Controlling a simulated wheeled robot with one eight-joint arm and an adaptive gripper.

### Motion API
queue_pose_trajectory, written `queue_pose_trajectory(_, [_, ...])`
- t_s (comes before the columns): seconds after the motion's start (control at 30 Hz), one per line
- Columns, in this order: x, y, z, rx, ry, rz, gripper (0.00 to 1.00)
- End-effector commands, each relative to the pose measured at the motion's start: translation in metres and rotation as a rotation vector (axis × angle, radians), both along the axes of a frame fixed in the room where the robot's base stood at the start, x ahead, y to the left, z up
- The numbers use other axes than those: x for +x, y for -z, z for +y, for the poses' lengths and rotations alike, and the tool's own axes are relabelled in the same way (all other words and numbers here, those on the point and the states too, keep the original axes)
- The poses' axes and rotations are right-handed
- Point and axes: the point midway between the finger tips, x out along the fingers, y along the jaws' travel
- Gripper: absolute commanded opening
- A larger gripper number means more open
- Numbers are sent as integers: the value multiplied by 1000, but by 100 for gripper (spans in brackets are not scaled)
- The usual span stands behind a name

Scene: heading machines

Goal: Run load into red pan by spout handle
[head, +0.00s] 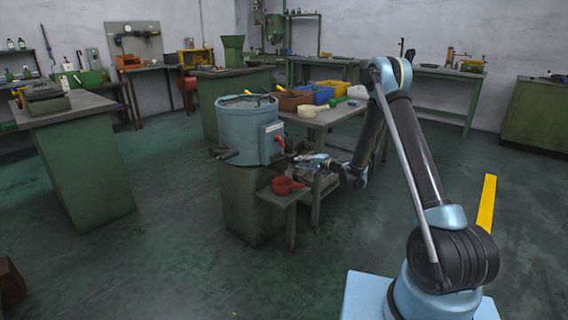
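A light blue drum machine (246,133) stands on a green pedestal (247,202) in the middle of the head view, with pale grey material in its open top. A red lever (279,143) sits on its right side, below a small label panel. The red pan (284,186) rests on a small side stand (285,198) at the drum's lower right. My gripper (296,158) reaches in from the right, low beside the drum, above and slightly right of the pan. Its fingers are small and dark; I cannot tell whether they touch a spout handle. The pan's inside is too small to read.
A table (335,113) behind the drum holds blue, yellow and brown bins and pale items. A green bench (80,110) stands at left. A yellow floor stripe (487,203) lies at right. The floor in front of the drum is clear.

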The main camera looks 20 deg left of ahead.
Motion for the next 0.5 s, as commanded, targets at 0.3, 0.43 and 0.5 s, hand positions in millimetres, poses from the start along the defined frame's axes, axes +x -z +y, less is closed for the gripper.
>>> queue_pose_trajectory(0.3, [21, 12, 52, 0, -2, -1, 18])
queue_pose_trajectory(0.43, [29, 17, 72, 0, -2, 0, 18])
queue_pose_trajectory(0.5, [33, 20, 83, 0, -2, 0, 18])
